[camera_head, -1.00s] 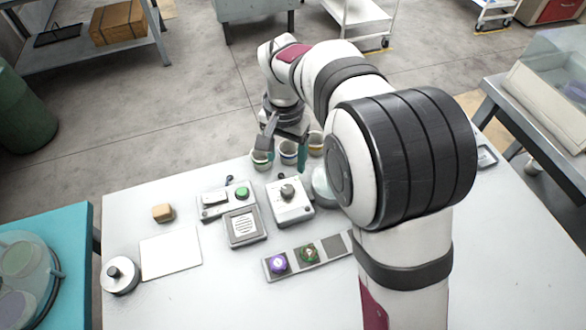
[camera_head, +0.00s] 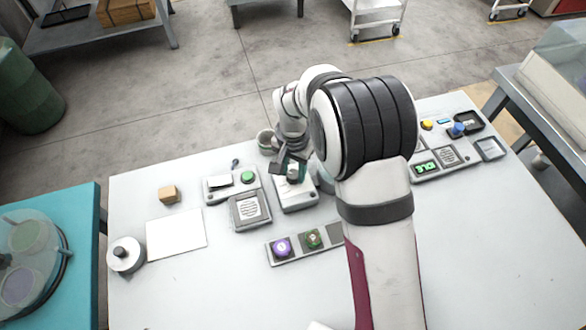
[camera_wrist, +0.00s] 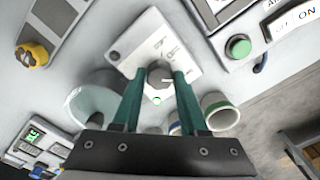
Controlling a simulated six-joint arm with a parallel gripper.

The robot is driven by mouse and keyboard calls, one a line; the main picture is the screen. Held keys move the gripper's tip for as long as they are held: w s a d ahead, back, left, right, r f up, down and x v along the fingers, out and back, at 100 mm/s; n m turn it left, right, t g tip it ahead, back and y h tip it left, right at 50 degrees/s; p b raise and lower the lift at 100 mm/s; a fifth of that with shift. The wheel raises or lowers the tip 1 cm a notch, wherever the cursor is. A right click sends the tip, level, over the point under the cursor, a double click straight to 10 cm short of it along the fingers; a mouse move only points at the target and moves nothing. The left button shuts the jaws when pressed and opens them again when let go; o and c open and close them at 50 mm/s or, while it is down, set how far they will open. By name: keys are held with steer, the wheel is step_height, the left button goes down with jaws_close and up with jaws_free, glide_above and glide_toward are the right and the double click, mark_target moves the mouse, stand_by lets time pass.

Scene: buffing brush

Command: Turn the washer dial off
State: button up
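The dial unit is a small white box (camera_head: 296,197) on the white table in the head view. It also shows in the wrist view (camera_wrist: 182,58), with a round grey dial knob (camera_wrist: 158,76) and printed marks on its face. My gripper (camera_head: 291,168) is over the back of this box in the head view and partly hides the dial. In the wrist view its two teal fingers (camera_wrist: 159,72) point down at the box, apart, with the knob between their tips. Narrow gaps seem to show beside the knob; contact cannot be made out.
Cups (camera_wrist: 219,111) and a translucent bowl (camera_wrist: 95,102) stand close around the box. A green-button switch box (camera_head: 247,177) and a speaker-like box (camera_head: 250,210) are at its left. A strip with coloured knobs (camera_head: 297,245) lies in front. The table's front right is clear.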

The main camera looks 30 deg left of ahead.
jaws_close()
steer(key=shift+n, duration=0.3)
steer(key=n, duration=0.4)
steer(key=shift+n, duration=2)
steer(key=o, duration=0.6)
jaws_free()
steer(key=shift+c, duration=0.2)
